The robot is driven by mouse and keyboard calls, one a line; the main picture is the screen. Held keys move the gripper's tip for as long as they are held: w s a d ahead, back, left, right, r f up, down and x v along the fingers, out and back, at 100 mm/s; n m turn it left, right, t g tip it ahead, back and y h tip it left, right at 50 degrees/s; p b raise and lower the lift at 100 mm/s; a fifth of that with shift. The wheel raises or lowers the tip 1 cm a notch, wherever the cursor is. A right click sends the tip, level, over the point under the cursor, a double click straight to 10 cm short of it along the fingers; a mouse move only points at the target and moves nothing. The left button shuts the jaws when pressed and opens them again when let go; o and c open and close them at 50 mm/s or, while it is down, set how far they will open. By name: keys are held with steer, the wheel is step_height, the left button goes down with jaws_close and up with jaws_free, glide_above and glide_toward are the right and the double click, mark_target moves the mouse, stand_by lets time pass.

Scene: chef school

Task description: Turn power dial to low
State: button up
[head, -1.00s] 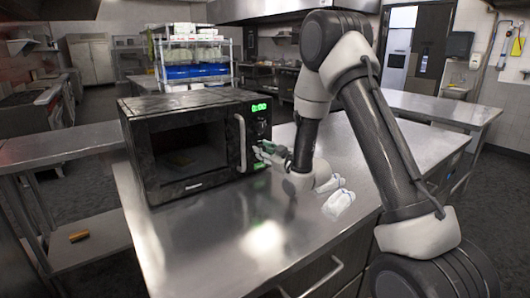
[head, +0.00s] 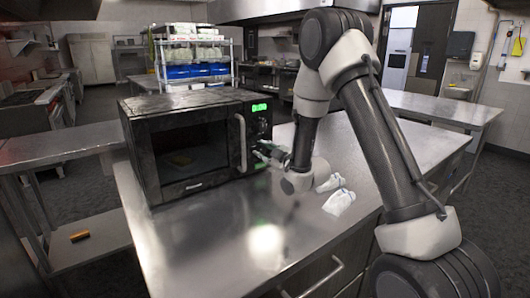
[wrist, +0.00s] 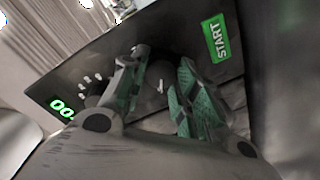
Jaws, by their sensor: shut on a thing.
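The black microwave (head: 215,105) stands on the steel counter, its control panel at the right of its door. In the wrist view the panel has a lit green display (wrist: 62,107), an upper dial (wrist: 96,88) with white marks around it, a lower dial (wrist: 160,76) and a green START button (wrist: 216,38). My gripper (wrist: 162,60) is shut on the lower dial, one green-padded finger on each side. Labels telling which dial is power are not readable.
The microwave door handle (head: 241,143) stands out just left of the panel. Two white wrapped items (head: 339,202) lie on the steel counter (head: 215,240) below my wrist. The counter in front of the microwave is clear. A shelf rack (head: 190,58) stands behind it.

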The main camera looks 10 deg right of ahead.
steer(key=o, duration=1)
steer(key=v, duration=0.7)
steer(key=shift+s+d, duration=0.15)
steer(key=shift+s, duration=0.1)
